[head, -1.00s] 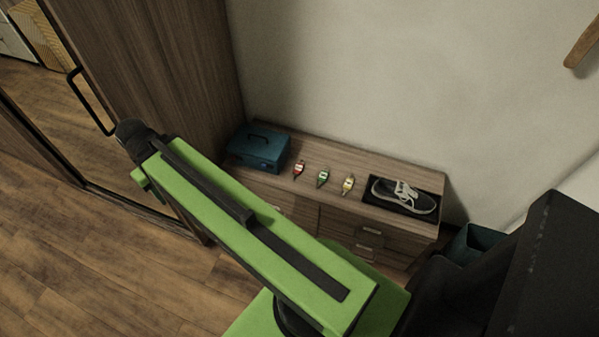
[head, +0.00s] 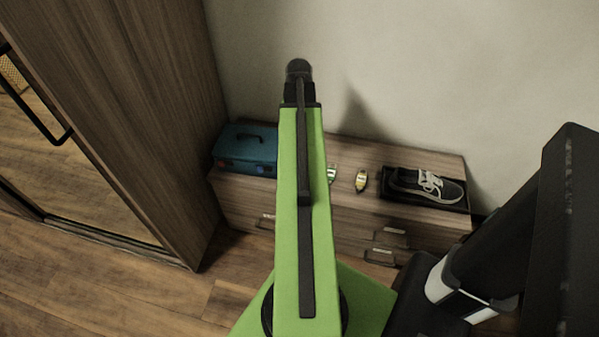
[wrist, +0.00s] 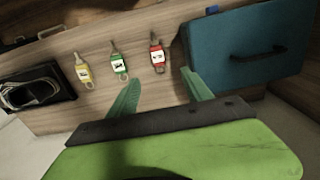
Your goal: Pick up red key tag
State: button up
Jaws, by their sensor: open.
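The red key tag (wrist: 157,58) lies on the wooden cabinet top in the wrist view, with a white label and a ring. It is beside the teal box, and my arm hides it in the head view. My gripper (wrist: 162,88) is open and empty, its two green fingers apart. The red tag appears beyond the fingertips, roughly between them and not touched. The green key tag (wrist: 119,66) lies to its left, and it shows partly beside my arm in the head view (head: 332,173). The yellow key tag (wrist: 83,70) lies farther left, and in the head view (head: 361,182) it is clear.
A teal box with a handle (wrist: 262,50) stands close to the red tag; it also shows in the head view (head: 246,146). A dark shoe (head: 428,184) sits in a black tray (head: 398,193) at the cabinet's right end. A tall wooden wardrobe (head: 130,90) stands at left.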

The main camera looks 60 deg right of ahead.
jog(key=f+b, duration=1.2)
jog(key=shift+s+d+f, duration=0.15)
jog(key=shift+s, duration=0.1)
jog(key=f+b, duration=0.5)
jog(key=shift+s+a+f, duration=0.2)
jog(key=shift+r, duration=0.2)
jog(key=shift+c, duration=0.2)
grip_shut()
